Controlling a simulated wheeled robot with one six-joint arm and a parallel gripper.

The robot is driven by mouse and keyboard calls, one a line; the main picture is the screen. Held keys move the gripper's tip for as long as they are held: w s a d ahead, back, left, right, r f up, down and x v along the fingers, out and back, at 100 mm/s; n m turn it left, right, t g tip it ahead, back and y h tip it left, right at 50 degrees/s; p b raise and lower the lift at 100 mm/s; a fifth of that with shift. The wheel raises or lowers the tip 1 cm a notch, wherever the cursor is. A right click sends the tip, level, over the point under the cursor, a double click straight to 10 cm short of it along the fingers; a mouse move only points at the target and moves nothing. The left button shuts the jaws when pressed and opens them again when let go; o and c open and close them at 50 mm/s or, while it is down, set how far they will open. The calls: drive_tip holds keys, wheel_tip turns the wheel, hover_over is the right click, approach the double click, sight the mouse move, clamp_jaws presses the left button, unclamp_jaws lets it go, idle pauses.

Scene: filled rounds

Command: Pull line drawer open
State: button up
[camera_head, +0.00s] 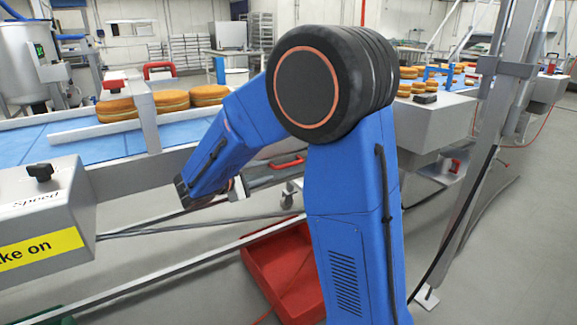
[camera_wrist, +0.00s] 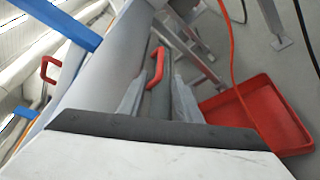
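The line drawer (camera_wrist: 159,100) is a narrow grey piece under the conveyor with a red bar handle (camera_wrist: 156,68). The handle also shows in the head view (camera_head: 287,162), beside my blue arm. The drawer looks shut, though much of it is hidden. My gripper (camera_wrist: 157,80) shows as two pale grey fingers spread apart beyond a dark edge. It is empty, and the handle appears ahead between the fingers; I see no contact.
A red tray (camera_head: 287,265) lies on the floor below; a red cable (camera_wrist: 233,65) hangs over it in the wrist view. The conveyor (camera_head: 105,145) carries round cakes (camera_head: 172,100). A control box (camera_head: 45,215) stands at left. Floor at right is mostly clear.

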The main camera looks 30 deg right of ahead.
sight(285, 166)
drive_tip(key=x, duration=1.3)
clamp_jaws()
